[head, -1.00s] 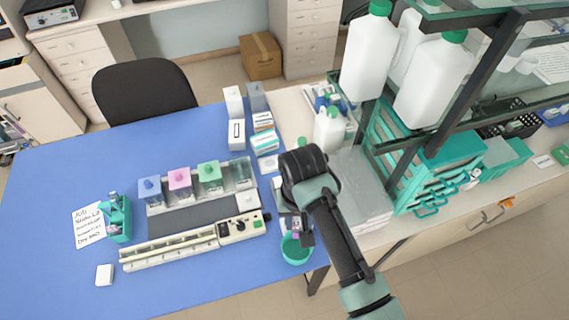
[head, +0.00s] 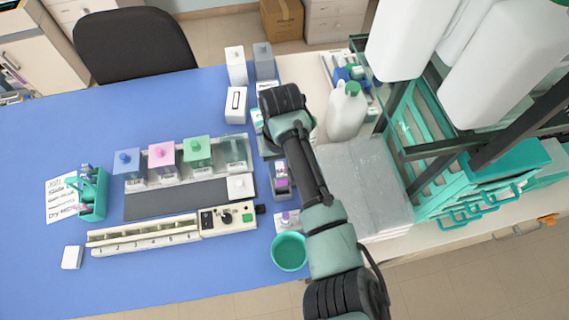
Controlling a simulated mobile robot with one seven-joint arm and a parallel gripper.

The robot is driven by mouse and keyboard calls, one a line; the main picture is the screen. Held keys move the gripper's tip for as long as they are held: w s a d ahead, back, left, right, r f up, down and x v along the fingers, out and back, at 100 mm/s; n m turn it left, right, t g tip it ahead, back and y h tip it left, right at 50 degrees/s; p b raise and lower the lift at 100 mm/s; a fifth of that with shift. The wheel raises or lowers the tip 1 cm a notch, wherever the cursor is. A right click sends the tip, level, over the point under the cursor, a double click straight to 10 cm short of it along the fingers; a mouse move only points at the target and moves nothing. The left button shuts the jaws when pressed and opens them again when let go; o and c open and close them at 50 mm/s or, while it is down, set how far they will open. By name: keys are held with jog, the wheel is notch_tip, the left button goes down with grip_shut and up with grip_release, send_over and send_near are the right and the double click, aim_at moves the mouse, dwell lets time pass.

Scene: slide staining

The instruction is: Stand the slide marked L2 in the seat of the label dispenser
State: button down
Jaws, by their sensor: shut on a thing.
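My gripper (head: 270,148) is mostly hidden under my wrist, over the right part of the blue mat. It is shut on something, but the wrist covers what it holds. I cannot make out the slide marked L2 or read any mark on a slide. A white box with a dark-framed slot (head: 236,105) stands just left of my wrist; I cannot tell whether it is the label dispenser. A small grey-white holder with purple parts (head: 280,182) stands below my gripper, partly beside the arm. No seat can be made out clearly.
Blue, pink and green lidded jars (head: 162,157) stand in a row at centre. A long numbered rack with a control panel (head: 145,235) lies in front. A green cup (head: 290,252) is near the mat's front edge. Bottles and a shelf frame (head: 440,130) crowd the right. The left mat is mostly clear.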

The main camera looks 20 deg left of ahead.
aim_at(282, 182)
jog(key=shift+w+f, duration=0.15)
jog(key=shift+f, duration=0.1)
jog(key=shift+s+f+b, duration=0.3)
jog(key=shift+f+b, duration=0.25)
jog(key=shift+b, duration=0.25)
jog(key=shift+w+f+b, duration=0.2)
jog(key=shift+f+b, duration=0.7)
jog(key=shift+f, duration=0.1)
jog(key=shift+s+f+b, duration=0.1)
jog(key=shift+f+b, duration=0.7)
jog(key=shift+b, duration=0.05)
jog(key=shift+f+b, duration=0.3)
jog(key=shift+f, duration=0.4)
jog(key=shift+f, duration=0.3)
jog(key=shift+c, duration=2.1)
grip_release()
notch_tip(282, 182, up, 13)
jog(key=shift+b, duration=0.55)
